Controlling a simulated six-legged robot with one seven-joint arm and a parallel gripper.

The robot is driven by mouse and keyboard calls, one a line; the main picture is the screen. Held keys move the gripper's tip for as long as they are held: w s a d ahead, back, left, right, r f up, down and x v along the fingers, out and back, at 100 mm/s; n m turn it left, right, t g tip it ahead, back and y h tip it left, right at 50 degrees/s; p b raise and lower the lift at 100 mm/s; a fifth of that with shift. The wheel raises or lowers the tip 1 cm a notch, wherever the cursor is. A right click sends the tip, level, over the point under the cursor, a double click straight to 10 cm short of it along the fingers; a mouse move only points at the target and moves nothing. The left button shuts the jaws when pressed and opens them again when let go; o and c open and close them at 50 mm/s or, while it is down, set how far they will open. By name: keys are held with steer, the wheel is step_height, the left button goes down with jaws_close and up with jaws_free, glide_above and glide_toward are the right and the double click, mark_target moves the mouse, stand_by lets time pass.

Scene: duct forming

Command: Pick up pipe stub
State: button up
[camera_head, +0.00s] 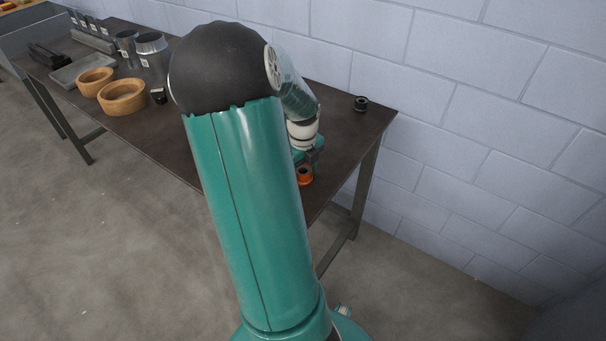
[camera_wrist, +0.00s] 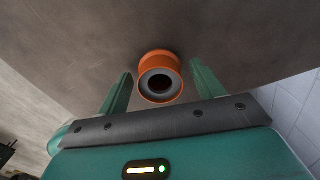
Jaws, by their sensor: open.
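The pipe stub is most likely the short orange ring-shaped piece with a grey inner wall and dark hole (camera_wrist: 160,64), seen in the wrist view on the dark table top. It also shows in the head view (camera_head: 305,181) near the table's front edge, partly hidden by my arm. My gripper (camera_wrist: 160,88) is open, with one green finger to each side of the orange piece. The piece appears just beyond the fingertips, and I cannot tell whether it is between them or touching. In the head view my arm hides most of the gripper.
A small black ring (camera_head: 361,103) stands at the table's right end by the block wall. Two wooden bowls (camera_head: 122,108), metal duct pieces (camera_head: 151,46) and a grey tray (camera_head: 84,71) stand on the left part of the table (camera_head: 345,137). The right end is mostly clear.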

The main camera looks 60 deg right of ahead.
steer(key=shift+f, duration=0.2)
steer(key=c, duration=1.1)
steer(key=shift+r, duration=0.1)
